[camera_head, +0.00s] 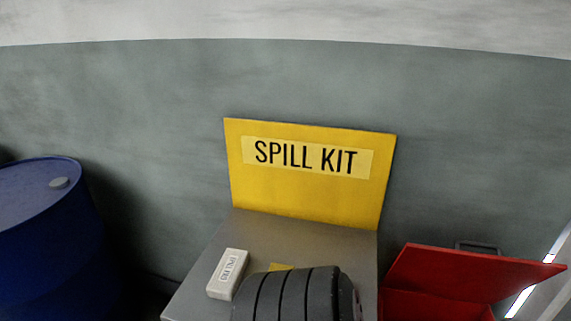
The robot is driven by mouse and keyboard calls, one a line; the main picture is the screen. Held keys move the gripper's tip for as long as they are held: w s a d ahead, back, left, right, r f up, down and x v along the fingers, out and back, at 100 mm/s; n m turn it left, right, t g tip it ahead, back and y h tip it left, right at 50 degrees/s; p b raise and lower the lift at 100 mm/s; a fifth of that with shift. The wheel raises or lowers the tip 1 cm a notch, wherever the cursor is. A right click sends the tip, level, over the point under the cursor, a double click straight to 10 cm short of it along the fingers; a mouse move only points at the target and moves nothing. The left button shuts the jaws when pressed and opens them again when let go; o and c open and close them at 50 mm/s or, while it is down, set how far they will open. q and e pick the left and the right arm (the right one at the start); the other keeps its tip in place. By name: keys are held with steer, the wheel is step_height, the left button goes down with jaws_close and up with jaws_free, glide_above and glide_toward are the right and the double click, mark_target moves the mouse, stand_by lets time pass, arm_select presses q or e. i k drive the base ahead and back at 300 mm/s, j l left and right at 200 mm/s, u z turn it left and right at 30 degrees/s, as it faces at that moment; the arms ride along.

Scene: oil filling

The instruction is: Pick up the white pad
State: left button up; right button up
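A white block-shaped pad (228,274) with dark lettering lies on the left part of the grey table top (258,232), in front of the yellow sign. Its lettering is too small to read for sure. Its whole upper face shows and nothing covers it. Neither of my grippers shows in the head view.
A black ribbed, rounded object (293,297) is close to the pad's right, cut off by the bottom edge; a yellow piece (281,267) shows behind it. A yellow "SPILL KIT" sign (308,203) stands behind. A blue drum (45,245) is left, a red open-lidded bin (460,275) right.

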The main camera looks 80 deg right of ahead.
mark_target(223, 284)
steer(key=z, duration=2.3)
steer(key=j+z, duration=0.35)
steer(key=i+j+z, duration=0.1)
steer(key=j+z, duration=0.45)
steer(key=z, duration=0.15)
